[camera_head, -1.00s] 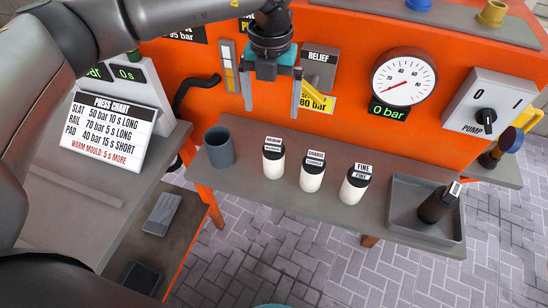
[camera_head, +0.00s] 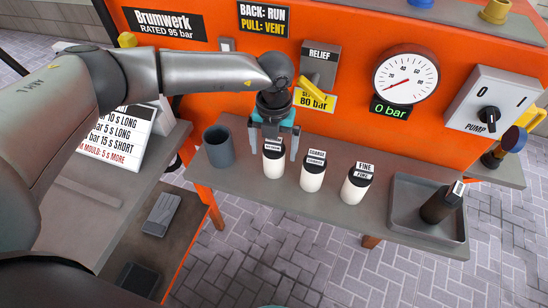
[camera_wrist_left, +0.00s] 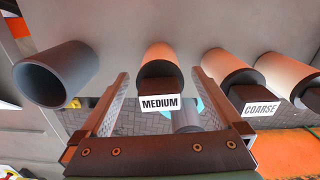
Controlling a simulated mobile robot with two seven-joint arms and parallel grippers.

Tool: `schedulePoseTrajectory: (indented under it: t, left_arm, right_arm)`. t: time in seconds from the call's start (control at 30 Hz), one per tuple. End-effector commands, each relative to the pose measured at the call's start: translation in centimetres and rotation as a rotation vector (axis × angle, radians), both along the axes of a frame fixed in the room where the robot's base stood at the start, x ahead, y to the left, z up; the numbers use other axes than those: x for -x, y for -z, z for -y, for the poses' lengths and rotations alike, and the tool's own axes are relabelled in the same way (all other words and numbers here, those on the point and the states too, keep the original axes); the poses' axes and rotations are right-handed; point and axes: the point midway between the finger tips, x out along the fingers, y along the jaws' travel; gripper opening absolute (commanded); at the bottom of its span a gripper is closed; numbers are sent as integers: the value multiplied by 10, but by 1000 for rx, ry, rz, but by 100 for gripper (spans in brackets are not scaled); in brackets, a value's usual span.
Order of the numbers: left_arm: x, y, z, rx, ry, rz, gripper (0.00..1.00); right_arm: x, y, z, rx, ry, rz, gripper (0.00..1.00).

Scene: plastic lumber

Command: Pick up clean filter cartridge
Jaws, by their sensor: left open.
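Three white filter cartridges with black caps stand upright in a row on the grey shelf: medium (camera_head: 273,168), coarse (camera_head: 312,178) and fine (camera_head: 355,188). My left gripper (camera_head: 274,152) is open over the medium cartridge, with one finger on each side of its cap. In the left wrist view the medium cartridge (camera_wrist_left: 166,62) lies between the spread fingers, with gaps visible on both sides. The coarse cartridge (camera_wrist_left: 228,68) is just outside the right finger there. A dark brown cartridge (camera_head: 437,206) leans in the grey tray (camera_head: 405,222). My right gripper is not in view.
A dark grey cup (camera_head: 219,148) stands left of the medium cartridge. The orange press panel rises behind the shelf (camera_head: 345,220), with the yellow relief lever (camera_head: 308,97), a gauge (camera_head: 405,77) and the pump switch (camera_head: 489,117). The shelf's front strip is clear.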

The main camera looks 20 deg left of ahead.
Motion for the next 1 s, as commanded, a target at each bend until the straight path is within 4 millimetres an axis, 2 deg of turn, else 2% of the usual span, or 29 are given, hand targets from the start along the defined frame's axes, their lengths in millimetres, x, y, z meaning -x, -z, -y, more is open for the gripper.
schedulePoseTrajectory:
  t: [0.1, 0.3, 1.0]
  left_arm:
    - [0, 7, 0, 1, 1, 1, 100]
    - [0, 7, 0, 1, 1, 1, 100]
    - [0, 6, 0, 1, 1, 1, 21]
  right_arm:
    - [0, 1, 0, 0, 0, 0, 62]
    - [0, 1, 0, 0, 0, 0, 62]
    - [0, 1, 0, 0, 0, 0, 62]
